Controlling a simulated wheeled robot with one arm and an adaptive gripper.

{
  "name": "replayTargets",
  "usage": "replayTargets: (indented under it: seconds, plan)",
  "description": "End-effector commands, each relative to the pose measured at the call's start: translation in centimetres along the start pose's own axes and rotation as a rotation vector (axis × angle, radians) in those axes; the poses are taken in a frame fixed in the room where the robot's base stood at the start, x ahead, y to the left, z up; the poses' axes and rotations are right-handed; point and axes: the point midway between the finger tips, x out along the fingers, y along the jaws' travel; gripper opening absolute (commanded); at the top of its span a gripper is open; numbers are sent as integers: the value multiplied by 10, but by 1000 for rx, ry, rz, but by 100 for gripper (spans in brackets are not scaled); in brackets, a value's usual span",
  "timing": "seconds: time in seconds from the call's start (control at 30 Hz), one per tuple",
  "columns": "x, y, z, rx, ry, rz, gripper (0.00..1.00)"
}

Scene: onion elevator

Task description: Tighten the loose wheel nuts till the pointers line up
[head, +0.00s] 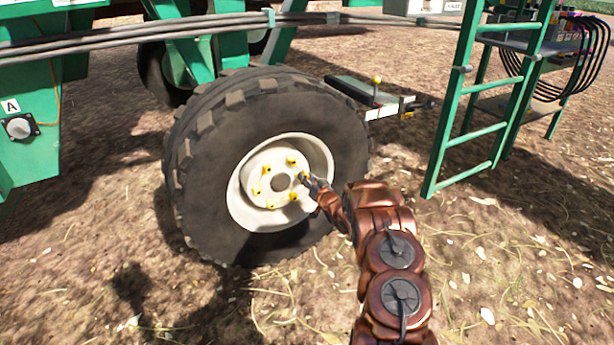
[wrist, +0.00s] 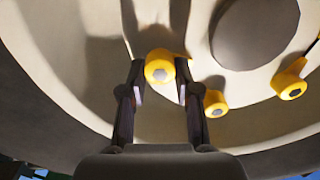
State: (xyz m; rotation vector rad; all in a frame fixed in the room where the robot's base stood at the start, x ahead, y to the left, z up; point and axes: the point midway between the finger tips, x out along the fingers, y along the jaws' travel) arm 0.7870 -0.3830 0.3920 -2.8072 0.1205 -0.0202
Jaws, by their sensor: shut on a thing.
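The big black tyre (head: 215,130) stands upright with a cream wheel rim (head: 240,208) facing me. Several wheel nuts with yellow pointers ring the dark hub, among them one at the upper middle (head: 291,161) and one at the bottom (head: 293,197). My gripper (head: 305,178) is at the right-hand nut of the ring. In the wrist view my gripper (wrist: 160,82) is shut on a nut with a yellow pointer (wrist: 159,67), one finger on each side. Two other yellow pointers, a near one (wrist: 215,103) and a farther one (wrist: 290,80), sit right of the fingers.
A green ladder (head: 455,110) stands to the right of the wheel. A green tow bar part with a yellow knob (head: 376,80) sticks out behind the tyre. Cables (head: 150,40) run above. Straw-strewn ground (head: 510,270) is open at the lower right.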

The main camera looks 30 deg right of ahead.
Motion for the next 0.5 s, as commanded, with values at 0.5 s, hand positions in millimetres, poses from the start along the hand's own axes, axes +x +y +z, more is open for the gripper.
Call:
replayTargets:
  seconds: [0.5]
  plan:
    - [0,-1,-5,352,-1,1,0]
